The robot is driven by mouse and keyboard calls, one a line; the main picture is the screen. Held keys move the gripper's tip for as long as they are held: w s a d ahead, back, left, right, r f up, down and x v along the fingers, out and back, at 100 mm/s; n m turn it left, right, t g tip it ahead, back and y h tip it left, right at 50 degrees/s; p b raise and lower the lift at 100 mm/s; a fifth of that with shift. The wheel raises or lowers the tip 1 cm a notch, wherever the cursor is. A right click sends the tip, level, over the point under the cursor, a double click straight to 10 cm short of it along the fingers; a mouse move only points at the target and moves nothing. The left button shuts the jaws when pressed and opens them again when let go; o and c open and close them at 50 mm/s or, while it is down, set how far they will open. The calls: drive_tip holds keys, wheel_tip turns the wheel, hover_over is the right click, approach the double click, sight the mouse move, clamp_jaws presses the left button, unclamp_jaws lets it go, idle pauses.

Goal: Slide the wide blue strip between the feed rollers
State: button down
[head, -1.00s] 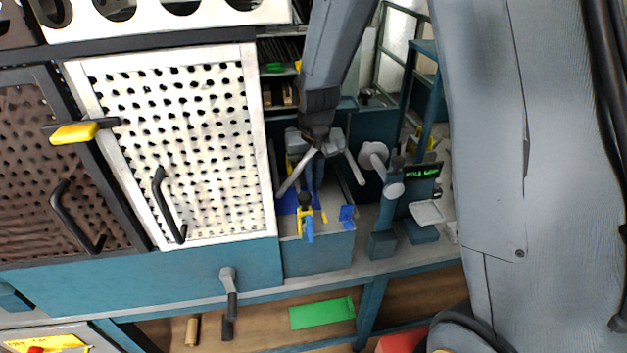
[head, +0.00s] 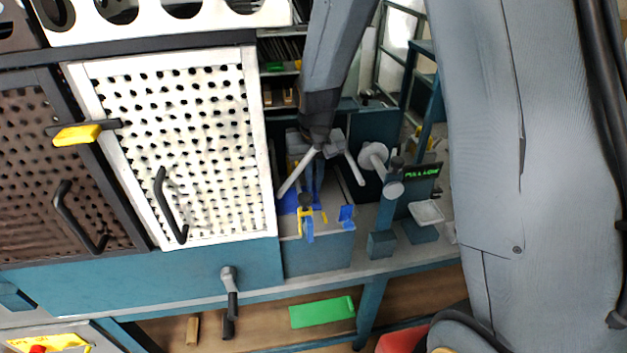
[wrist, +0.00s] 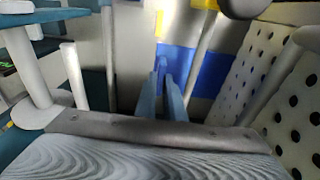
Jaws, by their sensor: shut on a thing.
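My gripper (head: 318,205) points down into the teal bench machine, between the perforated white door and the grey post. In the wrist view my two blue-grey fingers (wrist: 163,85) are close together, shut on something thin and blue. It appears to be the wide blue strip (wrist: 180,62), whose blue surface shows just beyond the fingertips. Blue also shows left of the fingers in the head view (head: 287,203). The feed rollers cannot be clearly made out, and the strip's far end is hidden.
The perforated white door (head: 180,140) stands close on the left. A grey post with a round disc (head: 374,155) and a dark display with green letters (head: 423,171) stand on the right. A small blue piece (head: 347,215) lies near the machine's front edge. A crank handle (head: 230,290) sticks out below.

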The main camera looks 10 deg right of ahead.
idle(0.4)
drive_tip(key=c, duration=1.8)
unclamp_jaws()
drive_tip(key=shift+o, duration=0.2)
drive_tip(key=shift+r, duration=0.2)
